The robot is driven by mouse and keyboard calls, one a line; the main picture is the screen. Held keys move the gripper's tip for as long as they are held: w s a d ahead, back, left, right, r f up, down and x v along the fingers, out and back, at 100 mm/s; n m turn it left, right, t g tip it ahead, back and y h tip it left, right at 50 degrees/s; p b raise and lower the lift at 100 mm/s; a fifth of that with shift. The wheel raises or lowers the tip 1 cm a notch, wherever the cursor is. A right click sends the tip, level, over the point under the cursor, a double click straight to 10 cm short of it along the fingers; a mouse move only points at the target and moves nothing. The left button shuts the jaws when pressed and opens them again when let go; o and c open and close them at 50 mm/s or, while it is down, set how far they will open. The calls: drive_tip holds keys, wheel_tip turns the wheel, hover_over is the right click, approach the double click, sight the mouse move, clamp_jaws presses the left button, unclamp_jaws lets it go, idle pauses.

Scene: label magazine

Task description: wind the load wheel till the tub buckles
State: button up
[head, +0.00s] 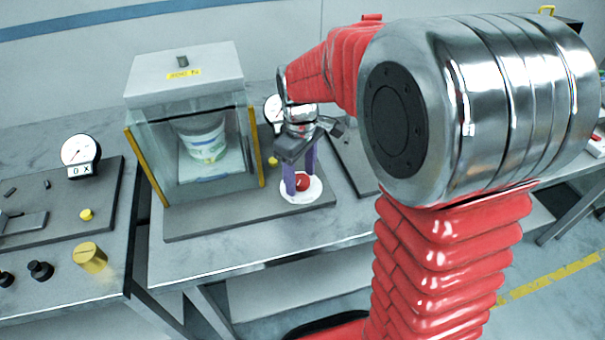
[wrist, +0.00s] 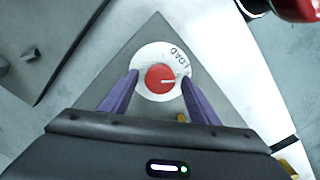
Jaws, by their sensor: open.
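The load wheel is a red knob (head: 302,182) on a white round dial at the front right of the press base. In the wrist view the red knob (wrist: 160,79) has a pale line pointing right, and the dial reads LOAD. My gripper (head: 302,188) points down over it, its purple fingers on either side of the knob. In the wrist view my gripper (wrist: 158,78) is open, with gaps between the fingers and the knob. The white tub (head: 203,140) stands upright inside the clear-walled press box (head: 190,75), its upper part behind the glass and partly shaded.
A round gauge (head: 273,108) stands behind my gripper, partly hidden. At left, another bench holds a dial gauge (head: 80,150), a yellow cylinder (head: 90,257) and black knobs (head: 41,271). The bench front (head: 290,240) before the base is clear.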

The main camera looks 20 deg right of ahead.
drive_tip(key=c, duration=1)
drive_tip(key=shift+d, duration=0.15)
drive_tip(key=shift+c, duration=0.2)
